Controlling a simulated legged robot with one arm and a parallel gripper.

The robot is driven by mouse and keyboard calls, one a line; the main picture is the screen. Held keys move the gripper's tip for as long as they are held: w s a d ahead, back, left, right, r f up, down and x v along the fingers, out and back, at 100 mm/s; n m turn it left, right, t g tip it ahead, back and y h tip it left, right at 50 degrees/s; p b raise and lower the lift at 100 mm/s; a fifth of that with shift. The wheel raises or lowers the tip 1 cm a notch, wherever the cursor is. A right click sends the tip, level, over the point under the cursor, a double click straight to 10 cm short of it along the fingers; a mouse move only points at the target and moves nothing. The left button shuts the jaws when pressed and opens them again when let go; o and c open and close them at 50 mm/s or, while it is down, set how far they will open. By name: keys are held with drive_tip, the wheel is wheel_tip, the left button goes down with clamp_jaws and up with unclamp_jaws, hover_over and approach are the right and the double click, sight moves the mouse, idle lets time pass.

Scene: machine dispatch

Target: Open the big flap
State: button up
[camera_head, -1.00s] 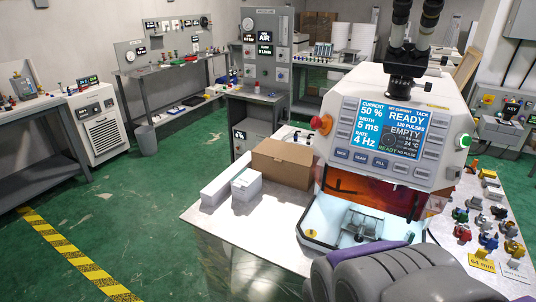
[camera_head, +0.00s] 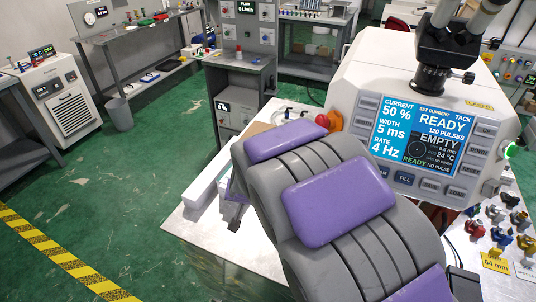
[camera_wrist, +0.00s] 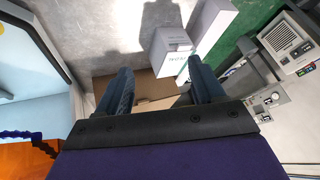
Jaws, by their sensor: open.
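A white laser-welding machine (camera_head: 440,85) with a lit screen (camera_head: 415,135) stands on the table. My arm hides its lower front in the head view. At the lower left of the wrist view, an orange panel (camera_wrist: 22,160) shows beside the pale interior (camera_wrist: 30,70); I cannot tell whether this panel is the big flap. My gripper (camera_wrist: 160,88) is open, with its two dark fingers apart. Below it is a brown cardboard box (camera_wrist: 146,87), partly hidden by the fingers. In the head view my arm covers most of this box.
A white carton (camera_wrist: 171,50) and a long white box (camera_wrist: 213,28) lie beside the cardboard box. Small coloured parts (camera_head: 497,235) stand on the table right of the machine. A red knob (camera_head: 322,120) projects from the machine's left side. Green floor (camera_head: 110,190) is clear at left.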

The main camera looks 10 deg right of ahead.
drive_tip(key=w+f+m+t+h+p, duration=0.3)
drive_tip(key=w+f+t+h, duration=0.35)
drive_tip(key=w, duration=0.65)
drive_tip(key=w+d+f+t+h+b, duration=0.2)
drive_tip(key=w+d+h, duration=0.2)
drive_tip(key=w+d, duration=0.7)
drive_tip(key=shift+w+d+f+m+h, duration=0.25)
drive_tip(key=shift+w+m+h, duration=0.15)
drive_tip(key=shift+w, duration=0.2)
clamp_jaws()
idle(0.4)
